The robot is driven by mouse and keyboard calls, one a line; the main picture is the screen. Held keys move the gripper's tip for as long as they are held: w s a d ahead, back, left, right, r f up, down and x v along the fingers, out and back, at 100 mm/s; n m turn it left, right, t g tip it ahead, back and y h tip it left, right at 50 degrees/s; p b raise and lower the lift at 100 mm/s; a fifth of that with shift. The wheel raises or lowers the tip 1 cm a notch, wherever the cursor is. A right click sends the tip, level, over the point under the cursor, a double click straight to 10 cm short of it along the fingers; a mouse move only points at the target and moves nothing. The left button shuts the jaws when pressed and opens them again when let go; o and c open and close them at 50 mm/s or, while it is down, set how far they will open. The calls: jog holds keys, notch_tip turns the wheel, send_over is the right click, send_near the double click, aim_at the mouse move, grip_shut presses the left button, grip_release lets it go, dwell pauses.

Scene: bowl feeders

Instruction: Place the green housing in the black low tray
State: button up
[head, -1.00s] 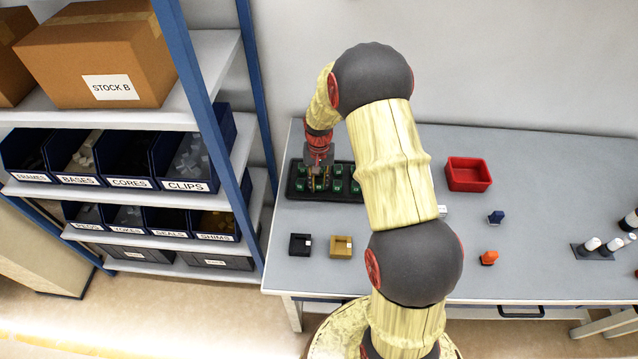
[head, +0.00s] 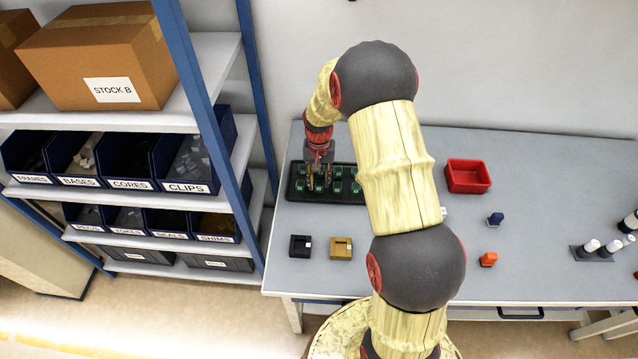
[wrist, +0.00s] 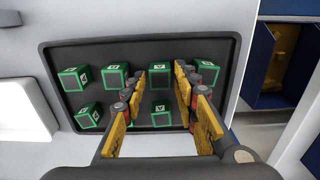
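Several green housings with white lettered labels stand in rows in a wide black tray (head: 347,199) at the table's back left. One housing (wrist: 160,76) shows between my fingers in the wrist view, and another (wrist: 161,116) shows nearer the palm. My gripper (wrist: 160,72) is open, pointing down among the housings, with its yellow fingers apart and gaps beside the housing. In the head view my gripper (head: 319,186) hides part of the tray. A small low black tray (head: 300,246) with a white label lies in front of the wide tray and looks empty.
A small mustard tray (head: 341,249) stands right of the small black one. A red bin (head: 468,176), a blue part (head: 495,218) and an orange part (head: 488,259) lie to the right. A shelf rack (head: 230,120) stands close on the left. The table's middle right is mostly clear.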

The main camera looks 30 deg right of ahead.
notch_tip(320, 180, up, 10)
jog(key=p, duration=0.2)
notch_tip(320, 180, up, 8)
jog(key=n+t, duration=0.1)
send_over(319, 184)
jog(key=s+a, duration=0.2)
jog(key=a, duration=0.2)
jog(key=s+a+r+n+t, duration=0.2)
jog(key=s+a+r, duration=0.4)
jog(key=s+r, duration=0.4)
jog(key=s+a+r+n+t, duration=0.1)
jog(key=s+a+r+n, duration=0.1)
jog(key=s, duration=0.5)
jog(key=s+a+r+n+t, duration=0.1)
jog(key=s+a+r, duration=0.2)
jog(key=s, duration=0.5)
jog(key=shift+s+a+r+n+t, duration=0.15)
jog(key=shift+a+r+n+t, duration=0.2)
jog(key=shift+a, duration=0.2)
jog(key=shift+b, duration=0.3)
notch_tip(319, 184, down, 2)
jog(key=shift+f+b, duration=0.1)
jog(key=shift+b, duration=1)
